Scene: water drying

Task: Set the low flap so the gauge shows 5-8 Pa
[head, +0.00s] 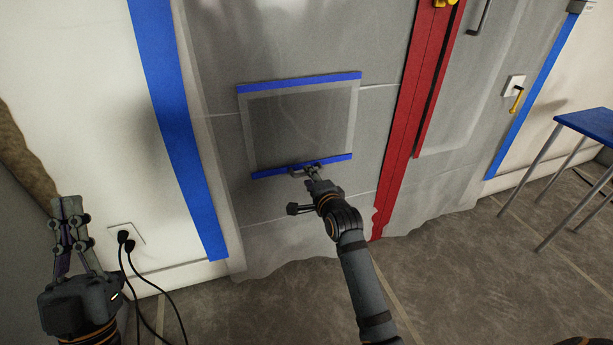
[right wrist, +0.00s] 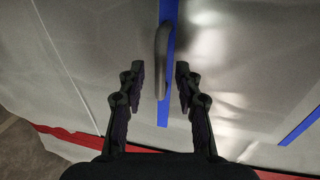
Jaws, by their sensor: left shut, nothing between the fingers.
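The low flap (head: 300,128) is a grey square panel in the plastic sheeting, with a blue strip along its top and bottom edges. A small dark handle (head: 296,173) sits at the bottom strip (head: 270,173). My right gripper (head: 311,171) is at this handle. In the right wrist view the handle (right wrist: 162,50) stands between the open fingers (right wrist: 159,80), with gaps on both sides. My left gripper (head: 68,208) is shut and empty at the lower left, away from the flap. I see no gauge face in either view.
A red zip strip (head: 408,120) runs down the sheeting right of the flap. Blue tape (head: 165,100) edges it on the left. A wall outlet with black plugs (head: 125,236) is near my left gripper. A blue-topped table (head: 590,125) stands far right. The floor between is clear.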

